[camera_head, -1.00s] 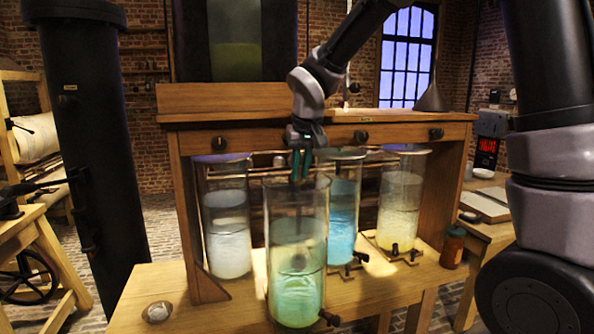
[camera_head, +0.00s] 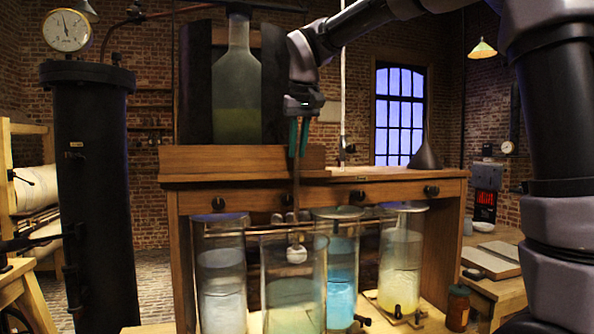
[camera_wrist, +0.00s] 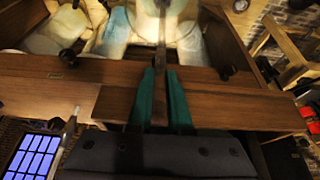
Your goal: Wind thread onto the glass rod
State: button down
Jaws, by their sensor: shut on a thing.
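My gripper (camera_head: 298,140) is shut on a thin, upright rod (camera_head: 296,185) above the front jar. In the wrist view its teal fingers (camera_wrist: 160,95) close around the rod (camera_wrist: 162,45). A pale, rounded lump (camera_head: 297,254) is at the rod's lower end. It shows through the upper glass of the front jar (camera_head: 293,285), above the yellow-green liquid. I cannot tell whether the lump is thread. Behind stand a whitish jar (camera_head: 222,285), a blue jar (camera_head: 341,285) and a yellowish jar (camera_head: 400,265).
A wooden frame with a shelf (camera_head: 420,183) and knobs stands close behind the jars. A large bottle (camera_head: 237,85) and a dark funnel (camera_head: 427,153) are on top. A brown jar (camera_head: 458,306) is at right, and a black cylinder with a gauge (camera_head: 67,30) at left.

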jog(key=shift+r, duration=5.4)
jog(key=s+d, duration=0.3)
jog(key=s, duration=0.9)
jog(key=s+d, duration=0.4)
jog(key=s, duration=0.8)
jog(key=shift+w, duration=0.1)
